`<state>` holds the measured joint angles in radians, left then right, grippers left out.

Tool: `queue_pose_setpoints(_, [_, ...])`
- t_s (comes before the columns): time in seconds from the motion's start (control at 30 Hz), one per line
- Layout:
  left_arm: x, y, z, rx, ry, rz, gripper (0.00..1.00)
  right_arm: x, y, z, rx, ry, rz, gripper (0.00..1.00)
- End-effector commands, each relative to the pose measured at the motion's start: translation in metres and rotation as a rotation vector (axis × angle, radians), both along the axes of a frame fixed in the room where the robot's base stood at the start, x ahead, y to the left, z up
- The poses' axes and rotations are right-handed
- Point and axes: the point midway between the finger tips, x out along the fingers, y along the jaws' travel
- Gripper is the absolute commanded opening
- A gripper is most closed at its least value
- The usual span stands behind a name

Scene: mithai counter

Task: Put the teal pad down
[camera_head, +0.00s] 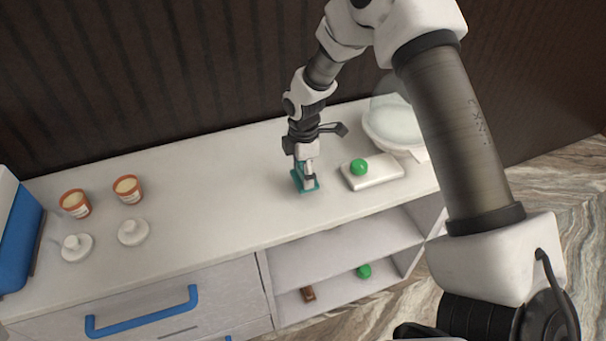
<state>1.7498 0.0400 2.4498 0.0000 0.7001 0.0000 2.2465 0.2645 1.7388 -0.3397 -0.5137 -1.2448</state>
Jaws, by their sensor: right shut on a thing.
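The teal pad (298,183) is at the middle of the white counter top, beneath my right gripper (308,181). My right gripper points down and is shut on the pad, with its fingers hiding part of it. The pad is at or very near the counter surface; I cannot tell whether it touches. My left gripper is not in view.
A white slab (378,176) with a green ball (359,167) lies right of the pad, before a pale rounded bowl (393,127). The counter between is clear. A shelf below holds another green ball (364,271) and a brown block (308,294).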

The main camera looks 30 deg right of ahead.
Motion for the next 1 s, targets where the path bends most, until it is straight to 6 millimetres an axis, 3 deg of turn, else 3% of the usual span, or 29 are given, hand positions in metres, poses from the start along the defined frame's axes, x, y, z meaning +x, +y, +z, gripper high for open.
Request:
queue_pose_setpoints(0.17, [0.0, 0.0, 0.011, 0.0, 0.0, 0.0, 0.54, -0.001, 0.0, -0.025, 0.0, 0.003, 0.0, 0.33])
queue_pose_setpoints(0.47, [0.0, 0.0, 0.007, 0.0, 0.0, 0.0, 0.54, -0.001, 0.001, -0.031, 0.0, 0.002, 0.0, 0.33])
queue_pose_setpoints(0.5, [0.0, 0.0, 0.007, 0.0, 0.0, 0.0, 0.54, -0.001, 0.001, -0.031, 0.0, 0.002, 0.0, 0.69])
queue_pose_setpoints(0.57, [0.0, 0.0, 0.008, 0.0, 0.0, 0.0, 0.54, -0.001, 0.001, -0.031, 0.0, 0.002, 0.0, 0.9])
queue_pose_setpoints(1.0, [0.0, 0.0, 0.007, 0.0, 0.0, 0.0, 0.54, 0.0, 0.001, -0.022, 0.001, -0.002, 0.001, 0.91])
